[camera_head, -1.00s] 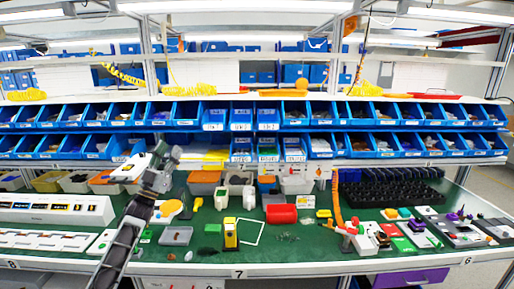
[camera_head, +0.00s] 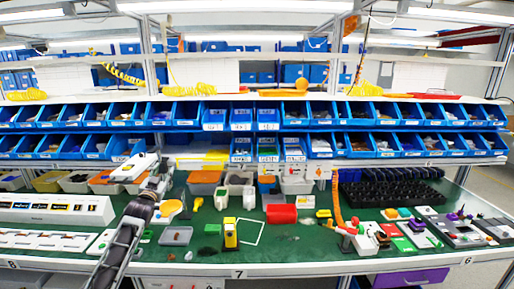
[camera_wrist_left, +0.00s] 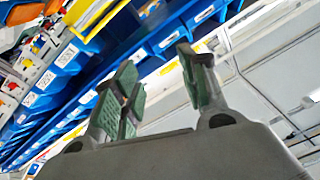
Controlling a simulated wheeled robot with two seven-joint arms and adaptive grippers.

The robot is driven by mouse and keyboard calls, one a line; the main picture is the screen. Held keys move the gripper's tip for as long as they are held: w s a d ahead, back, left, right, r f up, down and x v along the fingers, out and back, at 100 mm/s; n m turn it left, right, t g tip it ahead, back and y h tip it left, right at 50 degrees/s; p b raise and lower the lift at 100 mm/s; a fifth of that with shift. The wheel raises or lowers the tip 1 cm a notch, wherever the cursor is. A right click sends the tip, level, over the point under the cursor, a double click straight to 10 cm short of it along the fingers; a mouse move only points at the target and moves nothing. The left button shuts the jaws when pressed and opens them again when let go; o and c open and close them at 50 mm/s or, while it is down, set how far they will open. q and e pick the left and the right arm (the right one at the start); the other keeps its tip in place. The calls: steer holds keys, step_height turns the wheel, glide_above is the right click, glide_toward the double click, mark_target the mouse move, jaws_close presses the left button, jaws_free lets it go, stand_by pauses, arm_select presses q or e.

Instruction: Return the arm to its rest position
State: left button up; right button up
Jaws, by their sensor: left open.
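My left arm (camera_head: 118,250) comes up from the lower left of the head view, over the front edge of the bench. My left gripper (camera_head: 160,172) is above the left part of the bench, in front of the row of small bins, and is small and partly hidden by the wrist there. In the left wrist view the left gripper (camera_wrist_left: 157,80) has its two green-padded fingers spread apart with nothing between them. No right gripper shows.
Blue bins (camera_head: 295,112) line the shelves behind. Wrist view shows blue bins (camera_wrist_left: 70,55) close by.

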arm_select(q)
steer(key=s+d+f+g, duration=0.1)
steer(key=s+f+g, duration=0.4)
steer(key=f, duration=1.3)
steer(key=s+d+f+g, duration=0.1)
steer(key=s+d+f, duration=0.1)
steer(key=s+f, duration=1.1)
steer(key=s+d+f+g, duration=0.1)
steer(key=s+f+g, duration=0.2)
steer(key=f, duration=1.9)
steer(key=s+d+f+g, duration=0.2)
steer(key=s+f+g, duration=0.1)
steer(key=s+f, duration=0.95)
steer(key=s+d+f+g, duration=0.2)
steer(key=s+f, duration=0.3)
steer(key=s, duration=0.9)
steer(key=s+d+f+g, duration=0.2)
steer(key=s+f, duration=0.3)
steer(key=s, duration=1)
steer(key=s+d+f+g+h, duration=0.1)
steer(key=s+f, duration=0.4)
steer(key=s, duration=0.9)
steer(key=shift+s+d+f+n+g, duration=0.4)
steer(key=shift+d+g, duration=0.4)
